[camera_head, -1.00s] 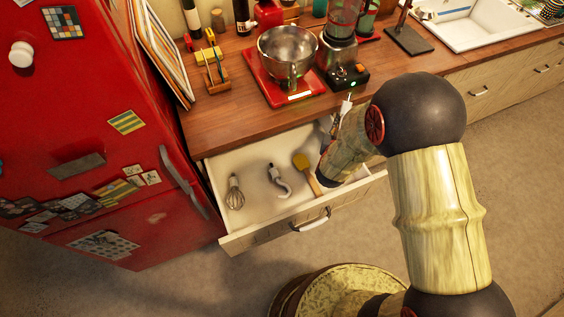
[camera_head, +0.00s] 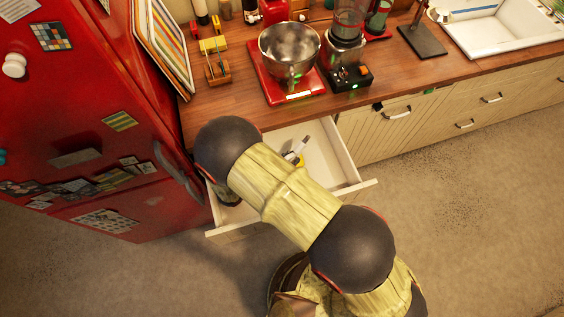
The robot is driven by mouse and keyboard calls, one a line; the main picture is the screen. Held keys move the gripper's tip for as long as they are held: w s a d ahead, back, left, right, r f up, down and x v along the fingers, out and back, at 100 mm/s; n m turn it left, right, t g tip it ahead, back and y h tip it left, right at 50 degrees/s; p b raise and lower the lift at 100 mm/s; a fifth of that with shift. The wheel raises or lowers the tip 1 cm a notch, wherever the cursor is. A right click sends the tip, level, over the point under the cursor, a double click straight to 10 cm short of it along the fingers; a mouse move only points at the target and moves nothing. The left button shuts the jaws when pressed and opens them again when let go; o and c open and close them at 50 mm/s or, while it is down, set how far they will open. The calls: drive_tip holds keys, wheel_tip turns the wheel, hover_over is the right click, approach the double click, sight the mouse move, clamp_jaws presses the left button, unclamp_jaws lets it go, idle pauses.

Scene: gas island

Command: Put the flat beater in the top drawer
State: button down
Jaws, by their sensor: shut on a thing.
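The top drawer (camera_head: 328,152) is pulled open under the counter. My arm crosses over it and hides its left and middle parts. A small part of my gripper (camera_head: 291,156) shows past the arm, over the drawer opening. It is shut on a pale, narrow thing that looks like the flat beater (camera_head: 302,143), of which only a part shows. I cannot tell its height above the drawer floor.
The red fridge (camera_head: 90,120) stands close at the left of the drawer. A mixing bowl (camera_head: 289,45) on a red scale and a blender (camera_head: 347,50) stand on the counter (camera_head: 225,105). The drawer's right part looks empty.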

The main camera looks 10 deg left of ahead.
wheel_tip(320, 180, down, 9)
drive_tip(key=shift+f+b, duration=0.2)
drive_tip(key=shift+b, duration=0.5)
drive_tip(key=shift+f, duration=0.15)
drive_tip(key=c, duration=1.8)
unclamp_jaws()
drive_tip(key=shift+c, duration=0.2)
